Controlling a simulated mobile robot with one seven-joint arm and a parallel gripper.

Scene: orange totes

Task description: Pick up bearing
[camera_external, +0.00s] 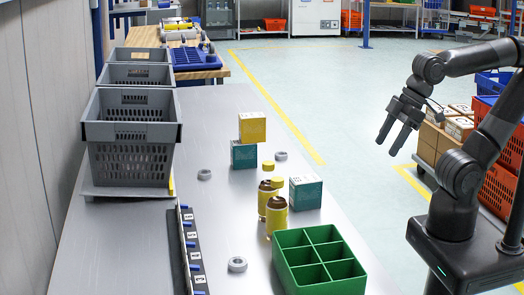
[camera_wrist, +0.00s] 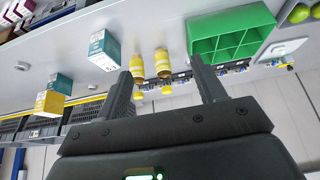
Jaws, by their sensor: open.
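Three grey ring-shaped bearings lie flat on the grey table: one bearing (camera_external: 204,174) right of the grey crates, one bearing (camera_external: 281,156) beside the stacked boxes, and one bearing (camera_external: 237,264) left of the green divided tray. My gripper (camera_external: 388,146) is raised off the table's right side, open and empty, apart from every bearing. In the wrist view my gripper (camera_wrist: 166,67) shows two spread fingers with nothing held between them.
Grey crates (camera_external: 131,130) and a labelled dark rail (camera_external: 190,250) are left. The table's middle is mostly clear.

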